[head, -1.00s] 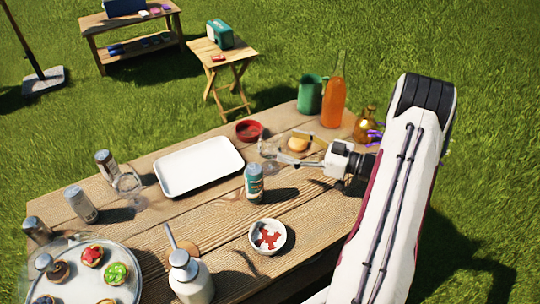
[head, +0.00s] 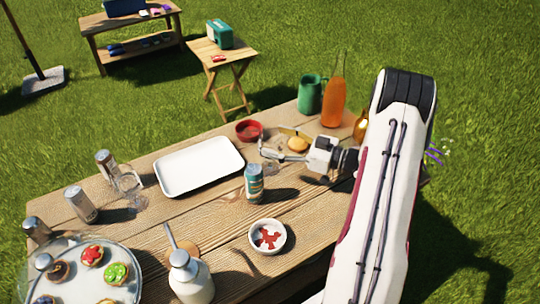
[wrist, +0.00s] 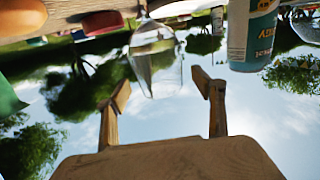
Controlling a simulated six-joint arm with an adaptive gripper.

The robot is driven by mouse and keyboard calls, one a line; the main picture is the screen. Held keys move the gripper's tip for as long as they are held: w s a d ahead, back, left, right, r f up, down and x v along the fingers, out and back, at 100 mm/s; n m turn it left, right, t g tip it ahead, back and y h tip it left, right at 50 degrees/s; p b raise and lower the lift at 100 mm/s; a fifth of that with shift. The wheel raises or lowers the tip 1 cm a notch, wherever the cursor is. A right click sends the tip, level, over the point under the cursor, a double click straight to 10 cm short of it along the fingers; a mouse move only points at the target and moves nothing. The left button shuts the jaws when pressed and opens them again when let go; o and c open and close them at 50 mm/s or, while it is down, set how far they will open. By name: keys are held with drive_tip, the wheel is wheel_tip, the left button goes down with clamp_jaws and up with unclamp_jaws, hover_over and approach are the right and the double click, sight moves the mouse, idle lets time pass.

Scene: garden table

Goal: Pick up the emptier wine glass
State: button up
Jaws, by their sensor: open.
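My gripper (head: 272,143) is open at the far side of the table, with its fingers pointing left. It also shows in the wrist view (wrist: 163,90), where the scene is upside down. A clear wine glass (wrist: 156,62) appears between the two fingers there, with a gap on both sides; I cannot tell its fill surely. In the head view this glass is mostly lost behind the fingers. Another clear wine glass (head: 130,184) stands near the cans at the left; its fill is too small to judge.
A teal-labelled can (head: 254,184) stands in front of my gripper and shows in the wrist view (wrist: 252,35). Nearby are a red bowl (head: 249,131), a white tray (head: 200,166), an orange bottle (head: 333,103) and a green mug (head: 310,95). A white bowl (head: 268,237) sits nearer.

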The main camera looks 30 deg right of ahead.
drive_tip(key=shift+x, duration=1.35)
drive_tip(key=c, duration=1.8)
